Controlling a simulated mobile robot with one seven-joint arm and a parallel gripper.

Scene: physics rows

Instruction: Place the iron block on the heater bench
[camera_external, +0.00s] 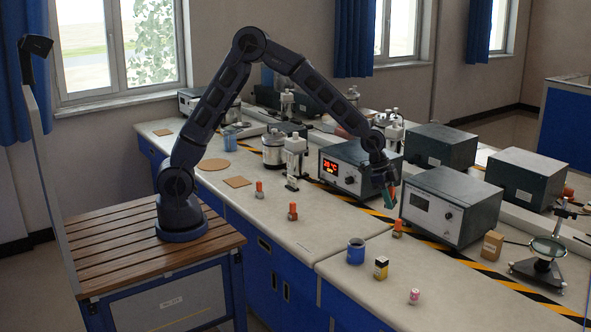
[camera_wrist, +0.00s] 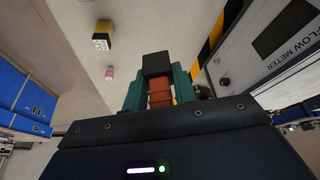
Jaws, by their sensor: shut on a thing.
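In the external view my gripper (camera_external: 388,196) hangs above the bench, between two grey instrument boxes, and the held block is too small to make out clearly. A grey box with a red temperature display (camera_external: 343,169) stands left of my gripper. I cannot tell for sure which thing is the heater bench.
A flow meter box (camera_external: 450,205) stands right of my gripper. A blue cup (camera_external: 356,251), a yellow-and-black container (camera_external: 381,268) and a pink container (camera_external: 414,297) stand in front. The front bench strip is partly clear.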

